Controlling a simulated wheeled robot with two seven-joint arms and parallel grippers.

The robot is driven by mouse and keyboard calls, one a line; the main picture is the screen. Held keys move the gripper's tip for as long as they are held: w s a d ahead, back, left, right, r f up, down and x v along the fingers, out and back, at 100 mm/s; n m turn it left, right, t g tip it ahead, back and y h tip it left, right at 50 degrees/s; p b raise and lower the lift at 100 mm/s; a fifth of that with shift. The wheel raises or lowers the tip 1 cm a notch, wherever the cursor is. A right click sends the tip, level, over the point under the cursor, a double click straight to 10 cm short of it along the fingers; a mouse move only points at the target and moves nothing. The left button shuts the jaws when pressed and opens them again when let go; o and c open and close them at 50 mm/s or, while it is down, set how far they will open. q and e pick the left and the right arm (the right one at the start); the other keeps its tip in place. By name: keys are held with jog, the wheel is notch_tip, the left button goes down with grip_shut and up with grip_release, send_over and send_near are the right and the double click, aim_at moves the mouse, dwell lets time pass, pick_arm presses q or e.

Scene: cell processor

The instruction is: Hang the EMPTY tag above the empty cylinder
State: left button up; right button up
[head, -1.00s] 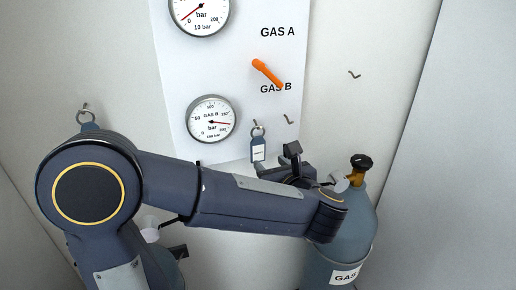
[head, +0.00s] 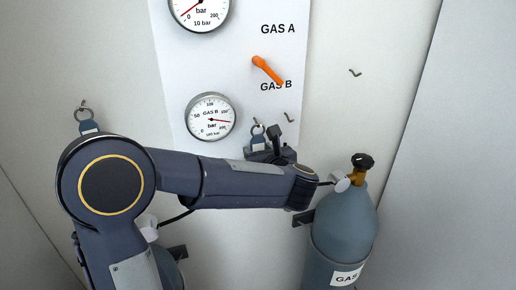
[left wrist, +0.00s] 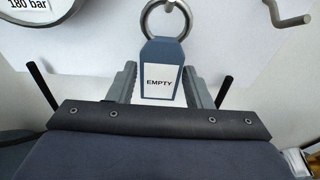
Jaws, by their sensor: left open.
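The EMPTY tag (left wrist: 160,82) is blue-grey with a white label and hangs by a metal ring (left wrist: 165,18). Another at the lower left is mostly hidden by my arm. My right gripper is not in view.
Bare hooks show at the upper right (head: 355,73) and beside the tag (head: 290,117). Another tag (head: 88,126) hangs at the left. The top gauge (head: 199,12) points low; the GAS B gauge (head: 211,117) points high. An orange lever (head: 267,69) is on the panel.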

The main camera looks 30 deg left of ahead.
aim_at(259, 142)
pick_arm(q)
grip_shut()
jog(key=shift+s+d+r, duration=0.1)
jog(key=shift+r, duration=0.5)
jog(key=shift+r, duration=0.1)
jog(key=shift+s+d+r, duration=0.25)
jog(key=shift+d+r, duration=0.1)
jog(key=shift+r, duration=0.3)
jog(key=shift+s+d, duration=0.1)
jog(key=shift+d, duration=0.05)
